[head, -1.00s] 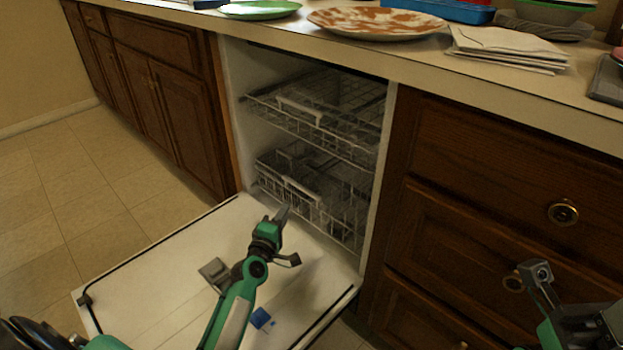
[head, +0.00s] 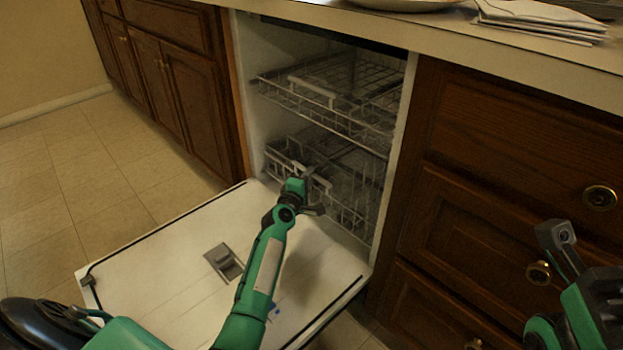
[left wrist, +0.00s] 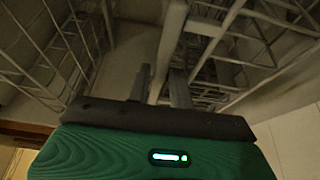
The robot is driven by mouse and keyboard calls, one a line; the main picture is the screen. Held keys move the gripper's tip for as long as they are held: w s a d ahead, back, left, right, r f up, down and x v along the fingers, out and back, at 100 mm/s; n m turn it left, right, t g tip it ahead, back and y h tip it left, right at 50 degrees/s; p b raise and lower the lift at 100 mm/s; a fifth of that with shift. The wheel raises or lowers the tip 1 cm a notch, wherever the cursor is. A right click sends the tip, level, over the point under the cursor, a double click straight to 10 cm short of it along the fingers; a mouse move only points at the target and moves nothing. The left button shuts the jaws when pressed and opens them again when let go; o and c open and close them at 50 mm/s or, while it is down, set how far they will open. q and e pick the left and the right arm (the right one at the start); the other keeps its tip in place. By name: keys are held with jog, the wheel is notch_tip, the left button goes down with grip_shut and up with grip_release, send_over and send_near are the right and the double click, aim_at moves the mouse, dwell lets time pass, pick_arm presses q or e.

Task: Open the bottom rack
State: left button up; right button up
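The dishwasher's bottom rack (head: 345,190) is a wire basket inside the cavity, above the hinge end of the lowered door (head: 165,260). Its light front handle (head: 318,178) faces the door. My left gripper (head: 305,178) is at the left part of this handle. In the left wrist view, the two fingers of my left gripper (left wrist: 161,86) stand apart, with a pale bar (left wrist: 168,45) running between them; firm contact cannot be made out. My right gripper (head: 568,262) is at the right by the drawers; its fingers cannot be made out.
The top rack (head: 330,95) sits inside above the bottom rack. Wooden drawers (head: 500,200) with round knobs stand at the right, cabinets (head: 165,80) at the left. Folded napkins (head: 540,20) lie on the counter. Floor (head: 60,190) left of the door is clear.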

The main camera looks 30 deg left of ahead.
pick_arm(q)
jog(key=shift+w, duration=1)
grip_shut()
jog(key=shift+s+a+f, duration=0.1)
jog(key=shift+s, duration=0.05)
